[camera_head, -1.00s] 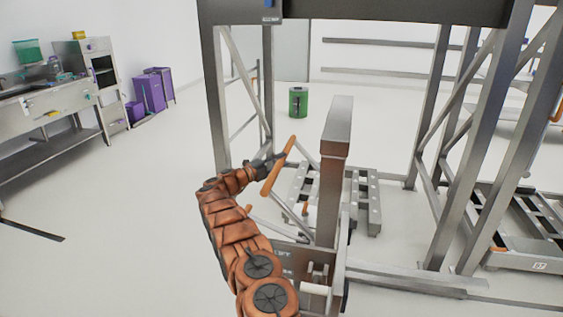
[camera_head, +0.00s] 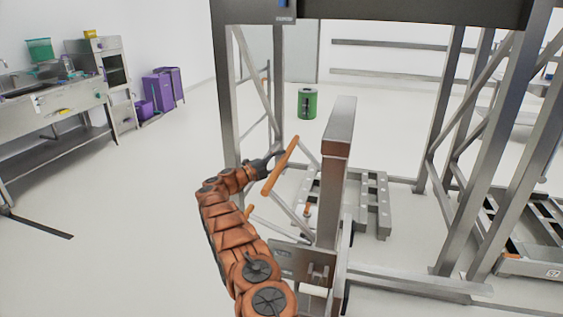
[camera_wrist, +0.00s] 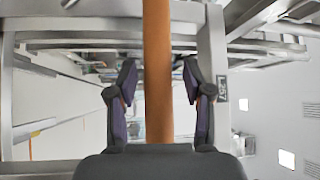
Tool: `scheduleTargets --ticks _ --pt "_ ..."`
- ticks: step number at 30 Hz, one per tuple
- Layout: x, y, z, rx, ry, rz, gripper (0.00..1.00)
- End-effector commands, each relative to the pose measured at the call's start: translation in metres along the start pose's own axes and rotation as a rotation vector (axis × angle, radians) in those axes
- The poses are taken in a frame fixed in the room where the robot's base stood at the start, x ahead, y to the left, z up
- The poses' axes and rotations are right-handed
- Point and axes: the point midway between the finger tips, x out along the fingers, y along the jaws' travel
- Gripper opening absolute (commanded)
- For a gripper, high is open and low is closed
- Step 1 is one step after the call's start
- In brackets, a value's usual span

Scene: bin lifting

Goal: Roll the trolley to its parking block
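The trolley's orange handle bar (camera_head: 281,165) stands tilted at the end of my arm, left of a grey upright post. Slanting grey struts run down behind it toward a low grey frame (camera_head: 372,205) on the floor. My gripper (camera_head: 271,160) is at the handle. In the wrist view the bar (camera_wrist: 158,80) runs between the two fingers of my gripper (camera_wrist: 159,100), with a visible gap on both sides, so the fingers look open around it. Which thing is the parking block I cannot tell.
A grey gantry (camera_head: 228,100) stands around the low frame, its thick legs also at right. The upright post (camera_head: 332,190) is close beside my arm. A green bin (camera_head: 307,103) stands behind. Purple bins (camera_head: 158,92) and a steel bench (camera_head: 60,105) are left. Left floor is mostly clear.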

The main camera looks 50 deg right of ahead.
Motion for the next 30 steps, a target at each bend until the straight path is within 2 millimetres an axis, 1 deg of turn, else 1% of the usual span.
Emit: scheduleTargets --ticks 8,11,13,17,24,30 --pt "0.003 0.001 -0.002 -0.001 0.006 0.001 0.56" --pt "0.000 0.001 -0.002 -0.002 0.005 0.002 0.56" --pt "-0.006 0.001 -0.001 -0.003 0.003 0.002 0.56" --pt "-0.023 0.000 -0.001 -0.001 0.003 0.001 0.56" --pt "-0.071 0.000 0.000 -0.002 0.002 0.001 0.56" --pt "-0.102 0.000 0.000 0.000 0.004 0.000 0.56"
